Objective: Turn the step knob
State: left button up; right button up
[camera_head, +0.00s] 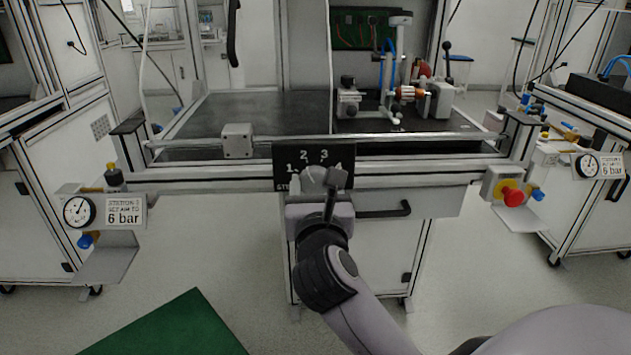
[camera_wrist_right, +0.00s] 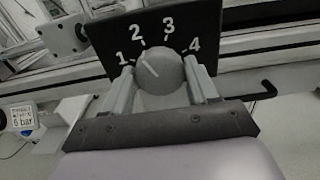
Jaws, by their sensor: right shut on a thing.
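The step knob (camera_wrist_right: 161,73) is a round grey dial on a black plate (camera_wrist_right: 100,36) marked 1, 2, 3 and 4. Its pale pointer line faces up and left in the right wrist view, towards the side of 1 and 2; I cannot tell exactly which mark it meets. My right gripper (camera_wrist_right: 162,88) is shut on the knob, one finger on each side. In the head view the right gripper (camera_head: 318,186) covers the lower part of the knob and plate (camera_head: 284,153). My left gripper is not in view.
The plate hangs on the front rail of a workbench (camera_head: 230,105) with a test rig (camera_head: 405,93) on it. A grey box (camera_head: 237,141) sits left of the plate. A gauge (camera_head: 79,211) stands at left, a red button (camera_head: 513,196) at right. A drawer handle (camera_head: 385,211) is below right.

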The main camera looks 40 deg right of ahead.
jog(key=n+p, duration=0.2)
jog(key=p, duration=0.1)
jog(key=shift+r+p, duration=0.3)
jog(key=n+p, duration=0.4)
jog(key=p, duration=0.2)
jog(key=shift+f+n+p, duration=0.15)
jog(key=shift+n+p, duration=0.25)
jog(key=shift+f+n+p, duration=0.1)
jog(key=shift+n+p, duration=0.5)
jog(key=shift+p, duration=0.15)
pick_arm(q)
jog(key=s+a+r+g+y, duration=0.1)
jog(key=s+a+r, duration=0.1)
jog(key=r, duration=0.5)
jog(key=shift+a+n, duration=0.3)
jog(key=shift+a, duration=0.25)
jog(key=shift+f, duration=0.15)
pick_arm(e)
jog(key=shift+f, duration=0.15)
jog(key=o, duration=1.1)
jog(key=shift+c, duration=0.2)
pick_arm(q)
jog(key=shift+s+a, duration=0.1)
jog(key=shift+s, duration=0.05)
pick_arm(e)
jog(key=shift+s, duration=0.1)
